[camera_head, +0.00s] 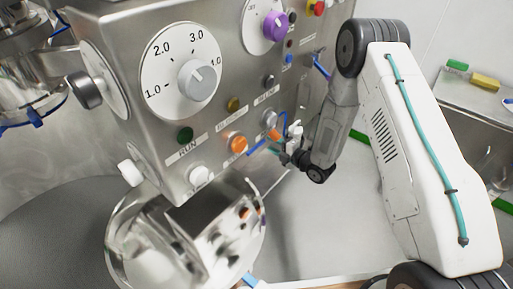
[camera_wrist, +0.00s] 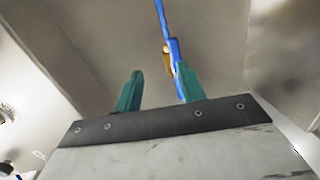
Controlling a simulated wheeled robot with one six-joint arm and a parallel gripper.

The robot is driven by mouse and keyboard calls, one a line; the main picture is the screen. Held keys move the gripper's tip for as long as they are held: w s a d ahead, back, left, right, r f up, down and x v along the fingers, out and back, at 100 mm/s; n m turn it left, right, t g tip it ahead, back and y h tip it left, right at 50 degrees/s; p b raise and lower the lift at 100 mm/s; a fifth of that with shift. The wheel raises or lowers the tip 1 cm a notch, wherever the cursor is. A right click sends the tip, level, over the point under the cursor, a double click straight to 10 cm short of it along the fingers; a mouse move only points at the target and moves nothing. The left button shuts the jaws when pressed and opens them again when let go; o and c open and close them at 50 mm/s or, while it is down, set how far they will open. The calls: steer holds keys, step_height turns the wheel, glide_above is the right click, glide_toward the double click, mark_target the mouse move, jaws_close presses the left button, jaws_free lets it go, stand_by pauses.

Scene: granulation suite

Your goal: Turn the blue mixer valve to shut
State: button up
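A blue valve lever (camera_head: 263,143) sticks out at the lower right of the steel machine front in the head view, close to my gripper (camera_head: 277,151). In the wrist view a long blue lever (camera_wrist: 176,62) with a small brass part comes down from the top edge to the right green fingertip. My gripper (camera_wrist: 159,80) shows there with its two green fingers apart and nothing clearly between them. The lever's lower end is beside or behind the right finger; I cannot tell whether they touch.
The steel machine panel (camera_head: 120,30) carries dials, buttons and an orange knob (camera_head: 237,143) near my gripper. Another blue handle (camera_head: 321,66) is higher on its right side. A shiny steel bowl (camera_head: 125,245) stands below. Grey floor lies open right of the bowl.

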mark_target(256, 147)
step_height(256, 147, down, 3)
steer(key=s+a+n+y, duration=0.1)
steer(key=s+y, duration=0.1)
steer(key=s, duration=0.1)
steer(key=x, duration=0.7)
steer(key=shift+w+a+f, duration=0.15)
steer(key=shift+w+a, duration=0.05)
steer(key=shift+w, duration=0.2)
jaws_close()
